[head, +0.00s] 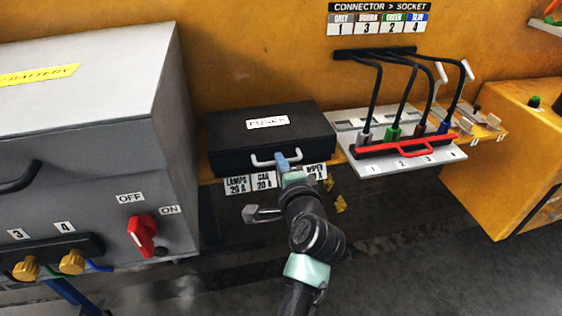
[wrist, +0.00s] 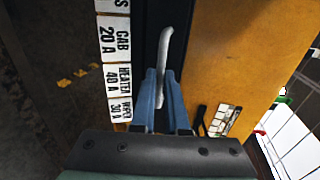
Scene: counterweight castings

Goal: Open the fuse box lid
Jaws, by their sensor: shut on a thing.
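The black fuse box (head: 230,134) with a white label on its lid sits against the yellow wall, mid-picture in the head view. Its lid looks closed. A pale bar handle (head: 262,163) is on its front; it also shows in the wrist view (wrist: 171,42). My gripper (head: 283,163) is at the right part of this handle. In the wrist view its blue fingers (wrist: 161,88) are shut on the handle, one on each side. My fingers partly hide the handle's near end.
Fuse rating labels (head: 238,185) hang below the box front. A grey battery box (head: 95,110) with a red switch (head: 142,234) stands left. On the right is a socket panel (head: 440,160) with black cables and a red bar (head: 405,146). A yellow cabinet (head: 500,150) stands further right.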

